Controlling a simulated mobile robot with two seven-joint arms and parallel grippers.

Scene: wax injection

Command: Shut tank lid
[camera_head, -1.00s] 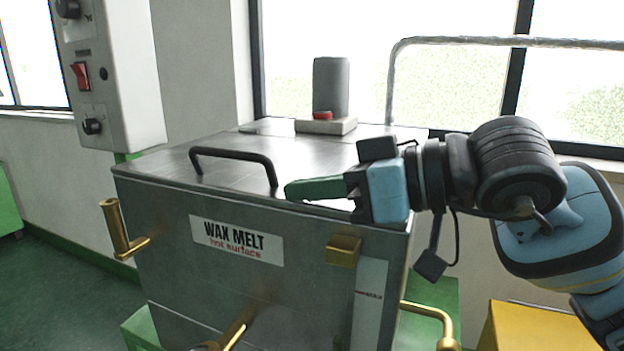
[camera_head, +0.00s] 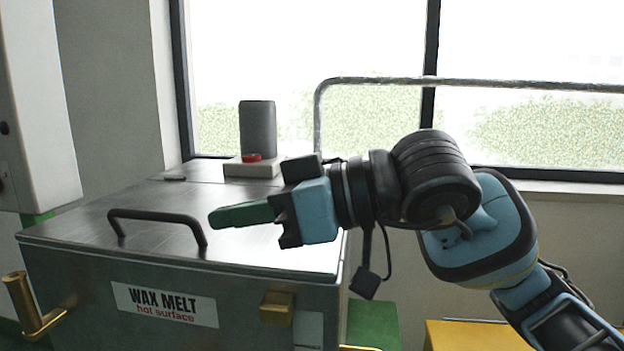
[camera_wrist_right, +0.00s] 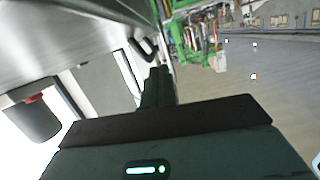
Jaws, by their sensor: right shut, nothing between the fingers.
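The steel wax tank (camera_head: 70,288) carries a "WAX MELT hot surface" label (camera_head: 164,304). Its flat lid (camera_head: 150,206) lies down on the tank top, with a dark bar handle (camera_head: 157,219) near the front edge. My right gripper (camera_head: 214,218) has green fingers that are shut and empty. It is just right of the handle, over the lid's right part; I cannot tell whether it touches. In the right wrist view the shut fingers (camera_wrist_right: 157,85) point toward the dark handle (camera_wrist_right: 147,48), beside the steel lid. My left gripper is in no view.
A grey cylinder (camera_head: 257,128) on a pale base with a red button (camera_head: 251,157) stands at the lid's back. A brass block (camera_head: 277,307) and a brass handle (camera_head: 33,308) are on the tank's front. A metal rail (camera_head: 470,83) runs before the window.

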